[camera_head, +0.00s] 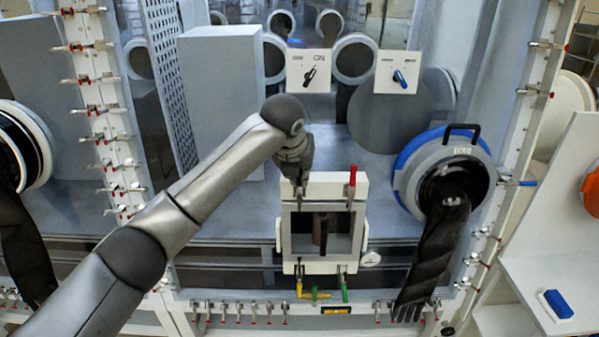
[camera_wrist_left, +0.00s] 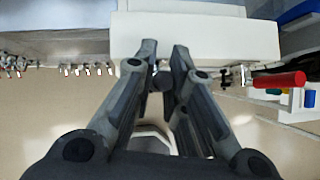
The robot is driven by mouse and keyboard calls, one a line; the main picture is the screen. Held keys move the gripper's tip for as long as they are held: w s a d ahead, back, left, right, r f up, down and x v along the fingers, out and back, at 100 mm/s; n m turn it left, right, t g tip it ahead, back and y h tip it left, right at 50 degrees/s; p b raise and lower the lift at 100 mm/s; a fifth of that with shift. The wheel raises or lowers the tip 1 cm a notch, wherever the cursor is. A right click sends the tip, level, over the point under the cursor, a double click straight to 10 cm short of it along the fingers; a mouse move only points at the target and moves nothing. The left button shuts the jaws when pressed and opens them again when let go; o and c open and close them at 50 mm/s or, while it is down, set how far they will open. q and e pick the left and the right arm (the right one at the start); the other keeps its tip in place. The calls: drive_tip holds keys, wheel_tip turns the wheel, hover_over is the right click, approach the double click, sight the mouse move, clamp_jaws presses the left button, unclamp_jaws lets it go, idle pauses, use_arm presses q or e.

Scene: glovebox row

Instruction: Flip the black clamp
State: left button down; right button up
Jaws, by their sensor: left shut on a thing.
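The black clamp (camera_head: 299,203) is at the upper left of the white box frame (camera_head: 343,187), mostly hidden under my left gripper (camera_head: 298,184). My left arm reaches in from the left, with the gripper pointing down at the clamp. In the left wrist view, the fingers (camera_wrist_left: 164,62) are nearly together around a small dark piece of the black clamp (camera_wrist_left: 160,80), in front of the white box. The clamp's exact tilt is hidden. My right gripper is not in view.
A red-handled clamp (camera_head: 351,180) stands upright at the box's upper right; it also shows in the left wrist view (camera_wrist_left: 278,80). Yellow (camera_head: 299,288) and green (camera_head: 344,290) handles hang below. A round port with a black glove (camera_head: 438,245) is on the right.

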use_arm(q)
drive_tip(key=c, duration=1.6)
unclamp_jaws()
drive_tip(key=shift+o, duration=0.7)
drive_tip(key=shift+w, duration=0.1)
drive_tip(key=v, duration=1.2)
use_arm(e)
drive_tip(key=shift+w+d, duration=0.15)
